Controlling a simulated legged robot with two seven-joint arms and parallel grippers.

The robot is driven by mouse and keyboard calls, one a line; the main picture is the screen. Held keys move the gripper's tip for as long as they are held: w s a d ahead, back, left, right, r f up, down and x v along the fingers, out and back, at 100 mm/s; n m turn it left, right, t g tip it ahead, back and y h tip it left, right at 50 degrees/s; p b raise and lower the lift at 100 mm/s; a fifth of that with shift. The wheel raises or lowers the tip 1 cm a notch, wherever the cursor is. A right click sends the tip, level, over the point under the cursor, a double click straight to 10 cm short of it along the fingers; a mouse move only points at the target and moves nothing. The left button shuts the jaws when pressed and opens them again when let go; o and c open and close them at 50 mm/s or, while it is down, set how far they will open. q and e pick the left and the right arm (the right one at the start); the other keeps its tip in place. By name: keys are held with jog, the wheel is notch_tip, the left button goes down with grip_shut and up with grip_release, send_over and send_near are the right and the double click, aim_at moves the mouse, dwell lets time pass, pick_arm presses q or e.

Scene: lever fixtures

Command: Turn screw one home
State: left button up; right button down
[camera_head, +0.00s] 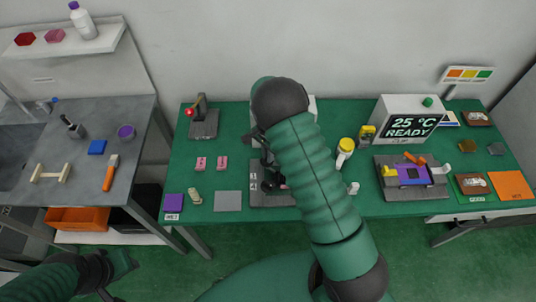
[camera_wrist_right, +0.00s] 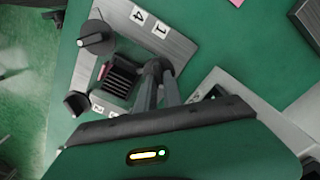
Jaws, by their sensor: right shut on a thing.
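The grey screw plate lies on the green table in the head view (camera_head: 259,199), mostly hidden by my right arm, and shows in the right wrist view (camera_wrist_right: 178,48). The wrist view shows its labels, among them 1 and 4, a black knob (camera_wrist_right: 97,38) near the 4, another black knob (camera_wrist_right: 76,104) at the lower left, and a dark ribbed block in the middle. My right gripper (camera_wrist_right: 158,68) is at the plate, below the 1 label, shut on what seems to be screw one, which the fingers hide. My left gripper (camera_head: 122,266) hangs low at the left, away from the table.
A red-knobbed lever fixture (camera_head: 203,122) stands left of the plate. Pink pieces and a grey square (camera_head: 228,201) lie nearby. At the right are a display box (camera_head: 410,121) and a grey fixture with a purple part (camera_head: 411,177). A grey side table (camera_head: 72,160) holds tools.

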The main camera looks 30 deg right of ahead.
jog(key=shift+w+d+r, duration=0.1)
jog(key=shift+w+r, duration=0.1)
jog(key=shift+w, duration=0.05)
jog(key=c, duration=1.5)
grip_release()
jog(key=shift+s+f, duration=0.1)
jog(key=shift+f, duration=0.05)
notch_tip(320, 180, up, 17)
jog(key=shift+f+b, duration=0.1)
jog(key=shift+b, duration=0.7)
